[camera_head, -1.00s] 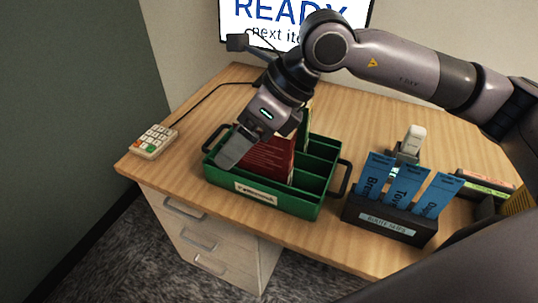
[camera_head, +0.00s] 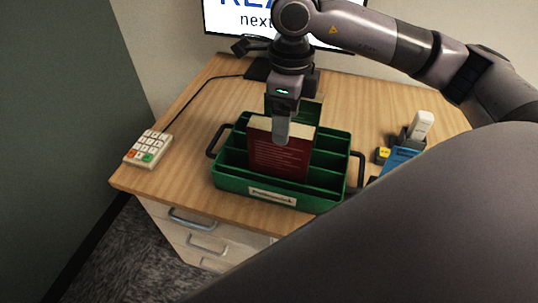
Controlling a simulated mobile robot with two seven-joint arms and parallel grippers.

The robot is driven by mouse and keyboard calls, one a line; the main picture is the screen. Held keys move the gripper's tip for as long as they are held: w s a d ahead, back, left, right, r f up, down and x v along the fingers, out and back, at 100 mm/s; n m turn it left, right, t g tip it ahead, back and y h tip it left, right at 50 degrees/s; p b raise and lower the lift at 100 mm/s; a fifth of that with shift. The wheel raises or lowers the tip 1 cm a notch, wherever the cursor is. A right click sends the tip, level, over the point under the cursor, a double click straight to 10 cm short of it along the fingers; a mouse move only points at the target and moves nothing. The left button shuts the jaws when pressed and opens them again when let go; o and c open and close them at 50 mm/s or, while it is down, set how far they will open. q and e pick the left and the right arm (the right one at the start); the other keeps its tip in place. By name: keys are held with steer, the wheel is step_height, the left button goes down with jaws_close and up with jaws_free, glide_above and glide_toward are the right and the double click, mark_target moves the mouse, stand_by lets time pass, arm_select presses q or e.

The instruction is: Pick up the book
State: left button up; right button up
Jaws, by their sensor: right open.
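A red book (camera_head: 265,155) stands upright in the green divided tray (camera_head: 232,183) on the desk, its pale page edge facing up. My right gripper (camera_head: 281,132) points down over the book's top edge. One grey finger shows in front of the red cover; the other finger is hidden, so I cannot tell whether it is behind the book. The jaws are open. My left gripper is not in view.
A green upright piece (camera_head: 308,109) stands behind the book. A keypad (camera_head: 148,150) lies at the desk's left, and a monitor (camera_head: 255,22) is at the back. A white-topped device (camera_head: 421,125) and blue cards (camera_head: 398,160) are at right. A large grey part of me covers the lower right.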

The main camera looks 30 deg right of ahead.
mark_target(280, 160)
step_height(280, 160, down, 7)
steer(key=p, duration=0.1)
steer(key=shift+w, duration=0.25)
jaws_close()
